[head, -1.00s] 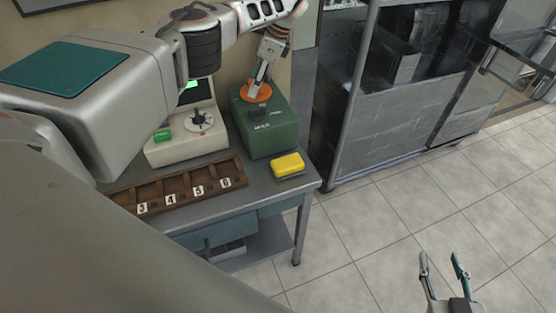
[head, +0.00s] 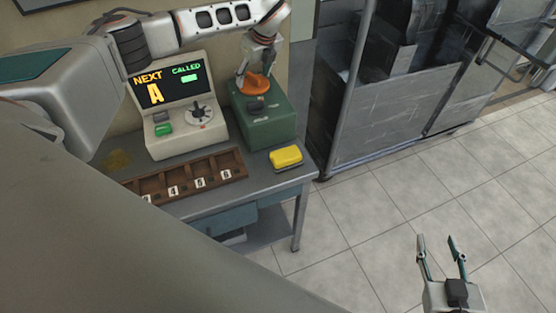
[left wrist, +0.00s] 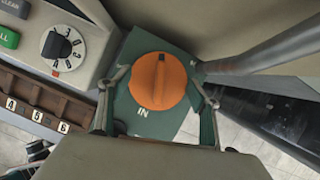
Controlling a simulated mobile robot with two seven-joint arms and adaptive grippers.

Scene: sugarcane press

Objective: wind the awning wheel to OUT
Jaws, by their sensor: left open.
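The awning wheel is an orange knob (head: 254,84) with a raised ridge, on top of a green box (head: 270,133) at the table's right end. In the left wrist view the knob (left wrist: 159,82) fills the middle, and the word IN shows on the box just below it; no OUT mark is legible. My left gripper (head: 258,66) is over the knob, pointing down. In the left wrist view its fingers (left wrist: 161,93) are spread on either side of the knob, apart from it. My right gripper (head: 440,246) is open and empty above the floor at lower right.
Left of the box stands a console (head: 185,110) with a lit screen, dial and buttons. A numbered wooden tray (head: 190,175) and a yellow block (head: 286,157) lie in front. A metal frame cabinet (head: 375,105) stands right. The floor is clear.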

